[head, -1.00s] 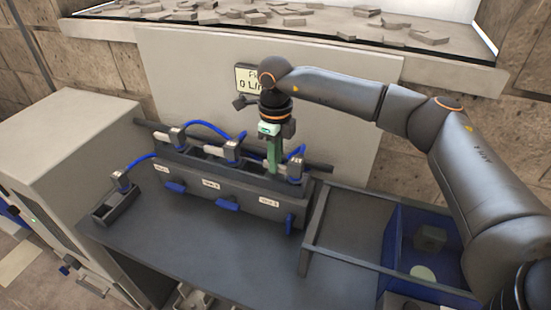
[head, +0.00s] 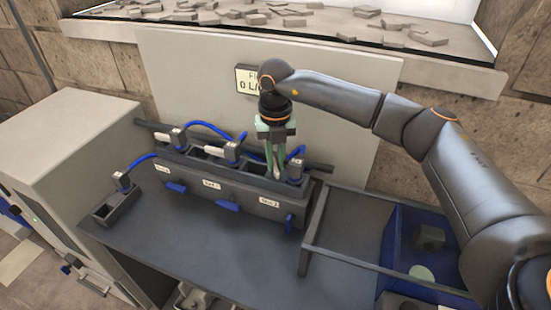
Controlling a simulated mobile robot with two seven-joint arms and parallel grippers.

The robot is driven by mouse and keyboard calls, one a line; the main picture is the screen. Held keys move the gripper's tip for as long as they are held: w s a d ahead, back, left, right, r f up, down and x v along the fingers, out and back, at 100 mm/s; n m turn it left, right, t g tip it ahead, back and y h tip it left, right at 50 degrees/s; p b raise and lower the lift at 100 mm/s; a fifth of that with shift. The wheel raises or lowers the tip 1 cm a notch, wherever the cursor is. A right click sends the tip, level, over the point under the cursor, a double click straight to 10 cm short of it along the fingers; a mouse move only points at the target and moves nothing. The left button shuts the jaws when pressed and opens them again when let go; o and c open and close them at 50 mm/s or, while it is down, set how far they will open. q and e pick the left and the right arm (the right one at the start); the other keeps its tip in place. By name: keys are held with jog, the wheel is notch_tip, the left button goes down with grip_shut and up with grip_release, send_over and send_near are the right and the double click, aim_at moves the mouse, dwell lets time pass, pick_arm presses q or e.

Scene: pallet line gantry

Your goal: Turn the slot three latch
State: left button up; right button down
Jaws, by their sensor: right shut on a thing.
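The dark slot block (head: 225,198) stands on the bench with three labelled slots. The slot three latch (head: 289,222) is a small blue lever on the block's right front, pointing roughly up and down. The blue latches of slot one (head: 176,187) and slot two (head: 227,206) stick out forward. My right gripper (head: 274,172) points down at the slot three end, behind and above its latch, apart from it. Its green fingers are shut on a small part, mostly hidden at the slot's top. My left gripper is out of view.
Blue hoses (head: 208,127) and grey connectors (head: 232,150) run along the block. A small dark holder (head: 118,208) stands at the left. An open frame (head: 304,245) and a blue bin (head: 395,240) lie at the right. The bench front (head: 190,245) is clear.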

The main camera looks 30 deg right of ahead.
aim_at(275, 164)
jog(key=m, duration=0.6)
jog(key=shift+w+r+p, duration=0.1)
jog(key=shift+r+p, duration=0.05)
jog(key=shift+p, duration=0.25)
dwell(0.3)
jog(key=c, duration=0.9)
grip_release()
jog(key=shift+o, duration=0.2)
notch_tip(275, 164, up, 12)
jog(key=b, duration=0.1)
jog(key=shift+r, duration=0.2)
